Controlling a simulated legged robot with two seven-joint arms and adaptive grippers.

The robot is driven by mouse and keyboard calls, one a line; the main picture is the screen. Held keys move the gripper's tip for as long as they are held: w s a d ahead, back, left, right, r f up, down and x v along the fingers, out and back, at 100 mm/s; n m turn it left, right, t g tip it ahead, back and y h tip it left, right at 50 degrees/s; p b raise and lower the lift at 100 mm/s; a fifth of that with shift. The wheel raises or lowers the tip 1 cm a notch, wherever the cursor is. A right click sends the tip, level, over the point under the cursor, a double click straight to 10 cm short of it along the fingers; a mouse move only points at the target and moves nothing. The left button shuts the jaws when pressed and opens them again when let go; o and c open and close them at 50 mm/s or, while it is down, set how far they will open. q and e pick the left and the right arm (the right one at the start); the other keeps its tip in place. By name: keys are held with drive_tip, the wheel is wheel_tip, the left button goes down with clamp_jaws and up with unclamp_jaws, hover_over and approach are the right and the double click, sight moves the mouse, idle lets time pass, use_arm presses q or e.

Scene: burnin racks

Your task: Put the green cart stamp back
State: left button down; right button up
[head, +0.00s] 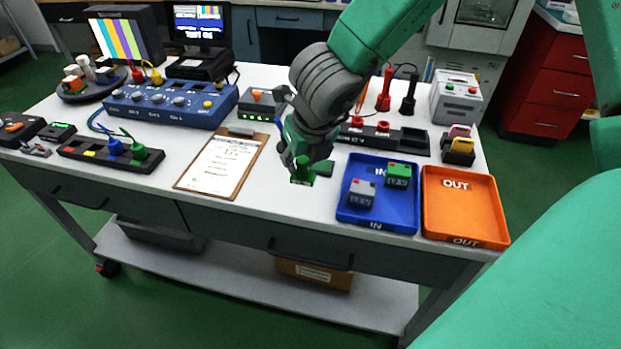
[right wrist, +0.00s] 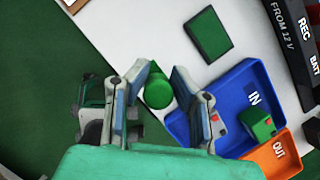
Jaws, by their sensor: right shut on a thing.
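My right gripper (head: 303,165) is low over the front middle of the white table, between the clipboard and the blue tray. It is shut on the green stamp (head: 302,180). In the right wrist view the stamp's round green knob (right wrist: 157,92) sits between the two fingers of my right gripper (right wrist: 155,98). The fingers hide part of the stamp, and I cannot tell whether its base touches the table. A flat dark green pad (head: 324,168) lies just beside the stamp; it also shows in the right wrist view (right wrist: 208,35). My left gripper is not in view.
A clipboard (head: 220,164) lies to the left. The blue IN tray (head: 398,221) with a grey block and a green block, and the orange OUT tray (head: 465,205), stand to the right. A black rack (head: 70,152) with coloured plugs is at the far left. Instruments line the back.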

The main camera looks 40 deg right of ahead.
sight(303, 181)
wheel_tip(303, 181, down, 2)
drive_tip(key=shift+w+f, duration=0.1)
wheel_tip(303, 181, down, 3)
drive_tip(key=shift+d+f+b, duration=0.1)
drive_tip(key=shift+d+b, duration=0.05)
drive_tip(key=shift+b, duration=0.6)
drive_tip(key=shift+f, duration=0.1)
drive_tip(key=o, duration=0.9)
